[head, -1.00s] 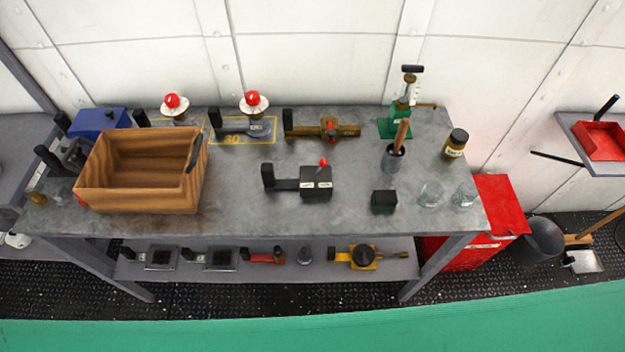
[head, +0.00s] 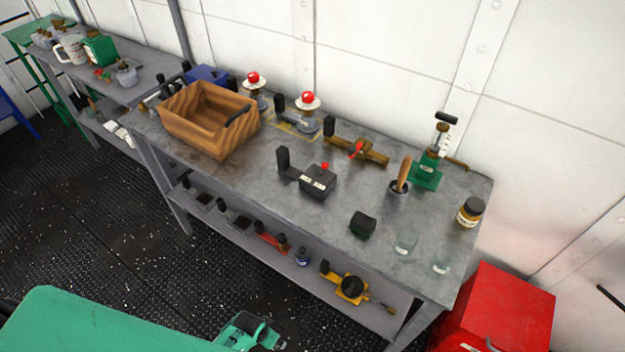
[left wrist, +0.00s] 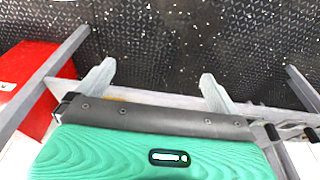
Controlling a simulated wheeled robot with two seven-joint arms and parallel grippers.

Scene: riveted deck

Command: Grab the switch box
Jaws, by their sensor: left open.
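The switch box (head: 318,181) is a dark box with a red knob on top and small white labels on its front. A bar joins it to an upright black handle (head: 284,162) at its left. It stands on the grey workbench (head: 270,185), near the middle, with nothing touching it. My left gripper (left wrist: 153,82) shows in the left wrist view, its two pale fingers wide apart with nothing between them. The dark floor and bench frame lie beyond them. The switch box cannot be made out there. My right gripper is not in view.
A wooden crate (head: 208,138) stands left of the switch box. Behind are a brass valve (head: 360,151) and red-knobbed devices (head: 307,110). A dark green block (head: 362,224), mortar (head: 397,192) and glasses (head: 405,241) are to the right. A red cabinet (head: 500,310) is beside the bench.

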